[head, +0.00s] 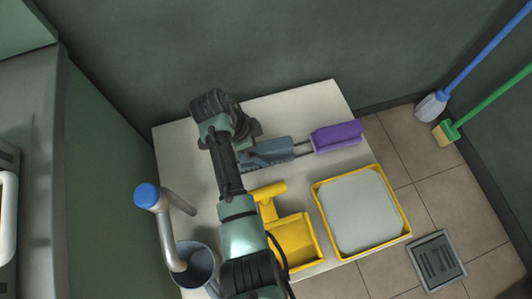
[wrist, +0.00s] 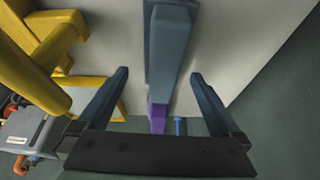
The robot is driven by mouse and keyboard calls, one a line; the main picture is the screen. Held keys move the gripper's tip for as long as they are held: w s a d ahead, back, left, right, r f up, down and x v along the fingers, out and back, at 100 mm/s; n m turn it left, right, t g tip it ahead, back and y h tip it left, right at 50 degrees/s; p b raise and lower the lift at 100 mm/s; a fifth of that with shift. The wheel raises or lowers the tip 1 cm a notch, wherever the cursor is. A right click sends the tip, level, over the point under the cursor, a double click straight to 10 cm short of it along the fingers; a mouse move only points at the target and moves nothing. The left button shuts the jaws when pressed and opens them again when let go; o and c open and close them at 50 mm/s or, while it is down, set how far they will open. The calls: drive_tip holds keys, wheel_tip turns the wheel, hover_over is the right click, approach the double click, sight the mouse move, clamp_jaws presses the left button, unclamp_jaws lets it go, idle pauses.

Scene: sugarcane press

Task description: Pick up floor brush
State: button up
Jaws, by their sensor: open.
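A blue-grey brush (head: 268,151) with dark bristles along its edge lies on the white table. Thin rods run from it toward a purple block (head: 337,136) at its right. In the wrist view the blue-grey body (wrist: 169,45) extends between my fingers, with the purple part (wrist: 158,112) beyond it. My gripper (wrist: 160,76) is open, one finger on each side of the blue-grey body, with gaps showing and nothing held. In the head view my gripper (head: 243,133) is at the brush's left end, partly hidden by my arm. Contact cannot be told.
The white table (head: 290,103) also bears a yellow scoop (head: 298,240), a yellow-rimmed tray (head: 408,228) and a grey bucket (head: 197,262) by a blue-capped pipe (head: 147,196). A blue broom (head: 432,106) and green broom (head: 446,131) lean at the right wall. A drain (head: 437,262) is in the floor.

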sight(270, 146)
drive_tip(key=b+x, duration=0.1)
drive_tip(key=x, duration=0.1)
drive_tip(key=b+x, duration=0.1)
drive_tip(key=x, duration=0.1)
drive_tip(key=b+x, duration=0.1)
drive_tip(key=x, duration=0.2)
drive_tip(key=shift+w+r, duration=0.1)
drive_tip(key=shift+w, duration=0.2)
drive_tip(key=c, duration=1.4)
wheel_tip(270, 146, up, 10)
drive_tip(key=p, duration=0.4)
drive_tip(key=shift+r, duration=0.1)
drive_tip(key=shift+c, duration=0.2)
